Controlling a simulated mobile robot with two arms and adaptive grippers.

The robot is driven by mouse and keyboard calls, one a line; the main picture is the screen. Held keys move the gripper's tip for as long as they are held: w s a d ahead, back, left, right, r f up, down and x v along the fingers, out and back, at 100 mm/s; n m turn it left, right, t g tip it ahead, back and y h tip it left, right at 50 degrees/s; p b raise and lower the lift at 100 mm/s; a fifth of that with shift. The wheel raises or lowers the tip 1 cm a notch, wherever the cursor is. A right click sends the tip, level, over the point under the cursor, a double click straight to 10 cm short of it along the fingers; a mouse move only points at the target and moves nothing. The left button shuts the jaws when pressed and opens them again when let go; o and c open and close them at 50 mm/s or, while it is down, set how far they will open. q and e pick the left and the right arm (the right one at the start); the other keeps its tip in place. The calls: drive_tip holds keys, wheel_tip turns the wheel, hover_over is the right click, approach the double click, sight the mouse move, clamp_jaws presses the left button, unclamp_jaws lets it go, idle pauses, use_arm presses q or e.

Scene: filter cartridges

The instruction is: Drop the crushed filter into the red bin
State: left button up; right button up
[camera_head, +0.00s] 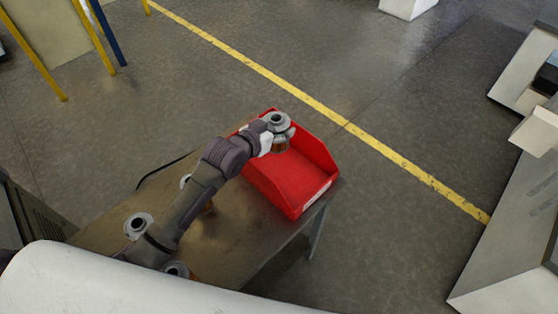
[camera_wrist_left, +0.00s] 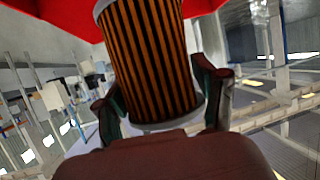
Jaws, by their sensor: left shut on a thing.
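The red bin (camera_head: 300,185) stands at the far right end of the table, open at the top. My left gripper (camera_head: 277,133) is over the bin's back left part, shut on a filter cartridge (camera_head: 279,119) with a grey cap and an orange body. In the left wrist view the held filter (camera_wrist_left: 150,60) shows dark and orange pleats between the two fingers of the left gripper (camera_wrist_left: 165,95). I cannot make out any crushed part of it. Red of the bin (camera_wrist_left: 60,15) shows behind it. My right gripper is not in view.
Other filters stand on the brown table (camera_head: 235,235): one with a grey cap (camera_head: 138,225) at the left, one partly hidden behind my left arm, and one (camera_head: 175,270) near the front. A yellow line (camera_head: 300,98) crosses the floor behind the table.

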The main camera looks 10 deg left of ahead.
use_arm(q)
drive_tip(key=o, duration=1.3)
drive_tip(key=v, duration=1.2)
drive_tip(key=shift+r, duration=0.1)
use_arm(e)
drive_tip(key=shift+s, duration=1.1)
